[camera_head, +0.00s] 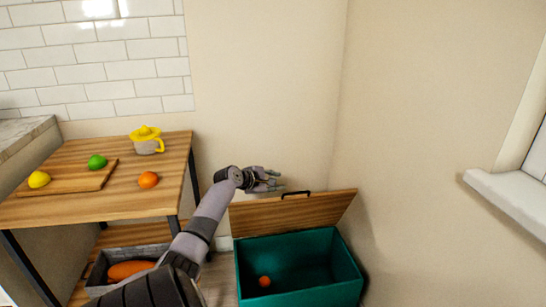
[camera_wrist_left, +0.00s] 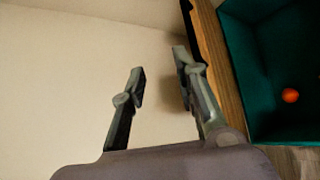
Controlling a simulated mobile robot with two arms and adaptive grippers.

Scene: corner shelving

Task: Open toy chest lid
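The teal toy chest (camera_head: 310,296) stands on the floor in the corner, and its inside shows. Its wooden lid (camera_head: 295,215) is raised, tilted up along the wall side of the chest, with a dark handle (camera_head: 296,194) on its upper edge. My left gripper (camera_head: 272,181) is above the lid's left part, close to its upper edge. In the left wrist view its two fingers (camera_wrist_left: 160,68) are apart with nothing between them, and the lid (camera_wrist_left: 220,68) is just right of the right finger. I cannot tell whether that finger touches it. My right gripper is not in view.
A small orange ball (camera_head: 264,281) lies in the chest. Left is a wooden table (camera_head: 120,203) with a juicer (camera_head: 147,141), a cutting board (camera_head: 75,182) and fruit. A grey crate (camera_head: 98,272) is on its lower shelf. A window sill (camera_head: 510,198) juts out at right.

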